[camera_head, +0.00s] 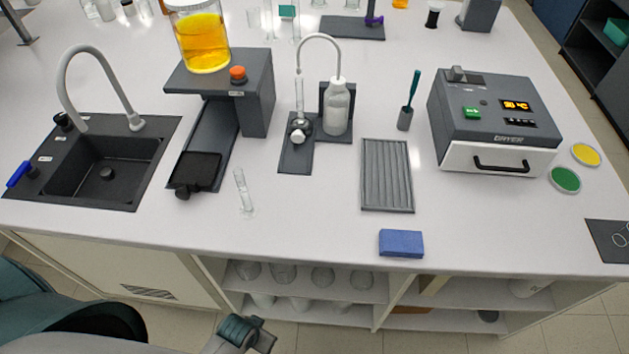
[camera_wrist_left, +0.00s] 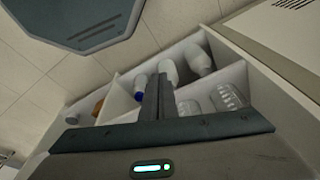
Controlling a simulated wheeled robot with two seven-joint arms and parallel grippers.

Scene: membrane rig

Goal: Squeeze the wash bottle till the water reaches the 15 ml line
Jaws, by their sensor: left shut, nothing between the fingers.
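The white wash bottle (camera_head: 337,108) stands upright in a dark stand at the middle of the bench. Its curved tube arches left over a clear vertical tube (camera_head: 299,95), which stands above a round valve-like part on a dark base. The water level and any line marks are too small to read. My left gripper (camera_head: 262,338) is low at the bottom of the head view, in front of the bench and far from the bottle. In the left wrist view its fingers (camera_wrist_left: 157,98) are together and empty, with shelves beyond. My right gripper is in neither view.
A sink with a tap (camera_head: 135,122) is at left, beside a stand holding a jar of orange liquid (camera_head: 203,42). A small glass cylinder (camera_head: 243,190), a grey ribbed tray (camera_head: 387,176), a blue block (camera_head: 401,243) and a dryer (camera_head: 494,122) stand nearby. The front edge is mostly clear.

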